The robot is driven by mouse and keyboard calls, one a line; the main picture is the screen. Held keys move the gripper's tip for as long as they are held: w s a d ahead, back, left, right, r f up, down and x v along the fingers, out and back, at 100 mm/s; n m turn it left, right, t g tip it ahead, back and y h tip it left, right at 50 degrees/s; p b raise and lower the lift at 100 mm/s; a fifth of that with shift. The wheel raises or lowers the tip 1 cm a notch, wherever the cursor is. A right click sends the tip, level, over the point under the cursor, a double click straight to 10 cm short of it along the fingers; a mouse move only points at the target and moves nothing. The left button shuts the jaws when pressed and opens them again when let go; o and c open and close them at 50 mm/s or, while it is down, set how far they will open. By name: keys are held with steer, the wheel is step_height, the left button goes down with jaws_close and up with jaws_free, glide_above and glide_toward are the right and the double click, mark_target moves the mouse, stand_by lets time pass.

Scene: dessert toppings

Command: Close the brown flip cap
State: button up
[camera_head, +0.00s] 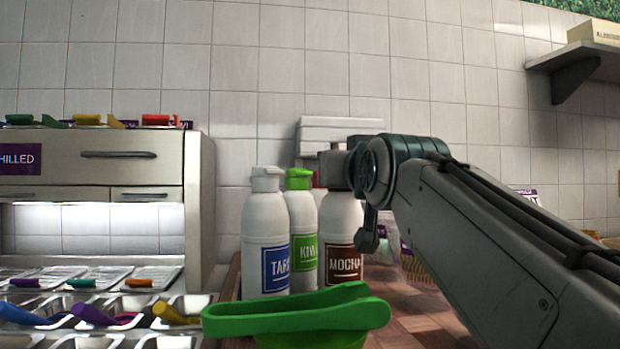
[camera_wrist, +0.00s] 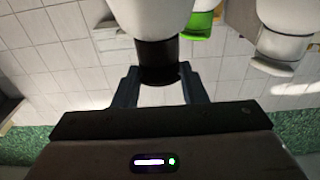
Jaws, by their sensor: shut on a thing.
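The MOCHA bottle (camera_head: 338,222) is white with a brown label and stands upright. Its brown flip cap (camera_head: 336,172) is partly hidden by my gripper and wrist in the head view. In the wrist view, which looks upside down, the brown cap (camera_wrist: 157,62) sits between the two fingers of my gripper (camera_wrist: 158,76), below the white bottle body (camera_wrist: 152,15). My gripper is shut on the cap. Whether the lid is fully down cannot be told.
A white-capped bottle with a blue label (camera_head: 265,235) and a green-capped KIWI bottle (camera_head: 302,225) stand close to the left. A chilled cabinet (camera_head: 90,165) and topping trays (camera_head: 100,307) are at left. A shelf (camera_head: 575,60) is upper right.

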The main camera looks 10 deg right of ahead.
stand_by(0.4)
steer(key=o, duration=1)
steer(key=shift+r, duration=0.1)
